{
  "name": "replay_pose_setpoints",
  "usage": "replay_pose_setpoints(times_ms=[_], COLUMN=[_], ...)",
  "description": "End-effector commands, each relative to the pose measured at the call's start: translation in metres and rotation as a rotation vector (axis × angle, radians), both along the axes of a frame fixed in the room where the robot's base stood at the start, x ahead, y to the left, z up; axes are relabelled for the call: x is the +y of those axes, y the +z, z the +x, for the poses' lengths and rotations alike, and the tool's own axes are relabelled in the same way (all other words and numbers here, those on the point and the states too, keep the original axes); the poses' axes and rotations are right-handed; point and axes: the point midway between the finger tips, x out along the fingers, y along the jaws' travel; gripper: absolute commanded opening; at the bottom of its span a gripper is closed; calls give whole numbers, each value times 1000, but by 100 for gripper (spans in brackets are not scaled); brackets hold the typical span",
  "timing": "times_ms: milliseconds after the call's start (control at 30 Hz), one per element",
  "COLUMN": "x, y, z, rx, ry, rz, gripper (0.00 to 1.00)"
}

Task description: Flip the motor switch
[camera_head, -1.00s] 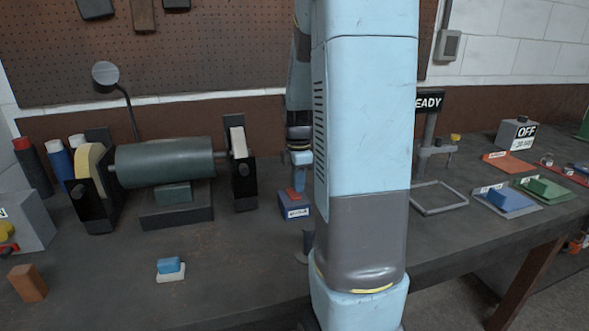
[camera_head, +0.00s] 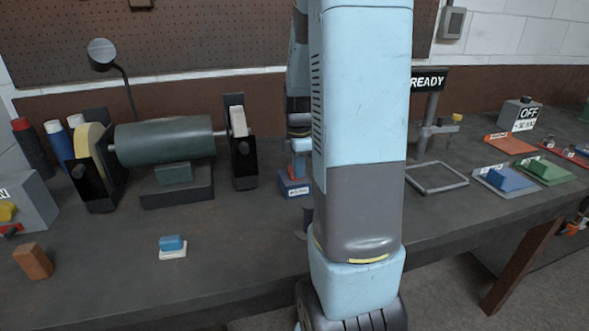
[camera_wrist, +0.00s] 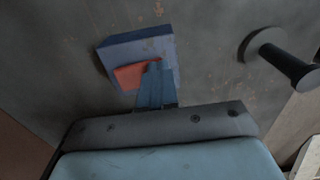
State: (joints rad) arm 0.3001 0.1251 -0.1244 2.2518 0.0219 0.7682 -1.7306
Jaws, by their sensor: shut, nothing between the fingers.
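The motor switch is a small blue box (camera_head: 295,188) with a pale label and a red lever, on the bench right of the grinder. In the wrist view, the box (camera_wrist: 138,46) and its red lever (camera_wrist: 129,76) lie just beyond my fingers. My gripper (camera_head: 297,168) is above the switch, partly screened by my own arm. In the wrist view, the fingertips of my gripper (camera_wrist: 155,66) are closed together, empty, and overlap the lever's right side. I cannot tell whether they touch it.
A bench grinder (camera_head: 165,143) with a lamp (camera_head: 102,52) stands to the left. A dark peg (camera_wrist: 283,58) stands right of the switch in the wrist view. A blue-and-white block (camera_head: 172,247) lies in front. A READY sign (camera_head: 428,81) stands right of my arm.

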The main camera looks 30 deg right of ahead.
Motion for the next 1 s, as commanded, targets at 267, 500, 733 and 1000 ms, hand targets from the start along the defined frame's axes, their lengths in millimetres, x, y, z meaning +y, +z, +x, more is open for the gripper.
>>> replay_pose_setpoints(times_ms=[267, 500, 733, 1000], x=[0, -1, -1, 1], y=[10, 16, 16, 40], z=[1, 0, 0, -1], rx=[-3, -2, -1, -5], ry=[-1, -1, -1, 1], rz=[-1, -1, 0, -1], gripper=[0, 0, 0, 0])
